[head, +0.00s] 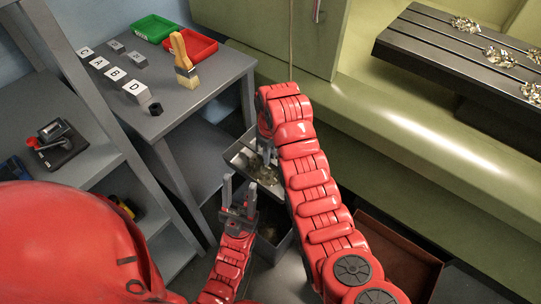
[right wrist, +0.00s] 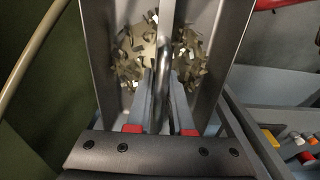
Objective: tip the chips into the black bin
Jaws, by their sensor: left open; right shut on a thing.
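My right gripper (head: 265,145) is shut on the grey metal chip pan (head: 240,157); in the right wrist view its fingers (right wrist: 162,100) close on the pan's upright handle (right wrist: 165,45). Metal chips (head: 263,173) lie in the pan; they also show on both sides of the handle in the right wrist view (right wrist: 130,58). The pan is held above a dark bin (head: 284,246), whose inside is partly hidden by the pan and my arms. My left gripper (head: 238,183) is open and empty, pointing up just left of the pan and bin.
A grey cart top (head: 190,105) holds lettered blocks, a brush (head: 183,60) and green and red trays (head: 195,43). A reddish-brown box (head: 425,262) stands right of my right arm. The green machine (head: 400,130) and its slotted table (head: 430,45) with chip piles bound the right.

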